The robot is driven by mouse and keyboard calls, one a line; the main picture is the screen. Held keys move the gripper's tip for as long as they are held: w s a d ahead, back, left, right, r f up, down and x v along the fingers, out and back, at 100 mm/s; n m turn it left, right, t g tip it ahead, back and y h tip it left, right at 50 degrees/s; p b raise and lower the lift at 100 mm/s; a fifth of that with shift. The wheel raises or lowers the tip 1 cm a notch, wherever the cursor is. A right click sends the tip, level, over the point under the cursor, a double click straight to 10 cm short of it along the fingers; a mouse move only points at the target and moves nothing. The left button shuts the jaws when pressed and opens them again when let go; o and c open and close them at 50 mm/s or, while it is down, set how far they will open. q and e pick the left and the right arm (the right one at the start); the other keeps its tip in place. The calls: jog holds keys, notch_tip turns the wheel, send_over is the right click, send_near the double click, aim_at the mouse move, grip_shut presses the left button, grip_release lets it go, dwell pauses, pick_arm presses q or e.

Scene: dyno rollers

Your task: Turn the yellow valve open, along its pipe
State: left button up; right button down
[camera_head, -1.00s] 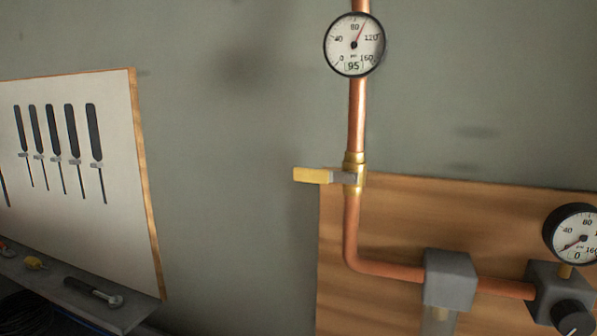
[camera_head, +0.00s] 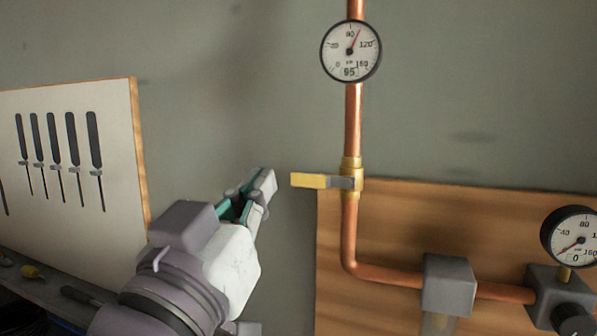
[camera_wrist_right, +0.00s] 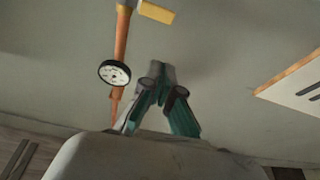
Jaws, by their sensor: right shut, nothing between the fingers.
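The yellow valve handle (camera_head: 309,180) sticks out to the left from the brass valve body (camera_head: 351,178), across the upright copper pipe (camera_head: 353,122). My right gripper (camera_head: 266,183) is shut and empty, to the left of the handle's free end and apart from it in the picture. In the right wrist view the gripper (camera_wrist_right: 161,72) has its fingertips together, with the yellow handle (camera_wrist_right: 157,12) at the top edge and the pipe (camera_wrist_right: 121,42) to the left. My left gripper is in neither view.
A round gauge (camera_head: 350,51) on the pipe above the valve reads 95. A second gauge (camera_head: 574,238) at lower right reads 0. A wooden panel (camera_head: 390,225) backs the lower pipe. A white tool board (camera_head: 75,190) with several screwdrivers stands at left, above a shelf.

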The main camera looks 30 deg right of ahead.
jog(key=shift+s+d+r+m+h, duration=0.2)
jog(key=shift+s+r+m+h, duration=0.15)
jog(key=shift+s+m, duration=0.35)
jog(key=shift+r, duration=0.1)
notch_tip(320, 180, up, 4)
jog(key=p, duration=0.6)
send_over(322, 181)
jog(key=a, duration=0.3)
jog(key=shift+w+f, duration=0.2)
jog(key=shift+f, duration=1)
jog(key=shift+w+f, duration=0.15)
jog(key=shift+f, duration=1.05)
jog(key=shift+w, duration=0.1)
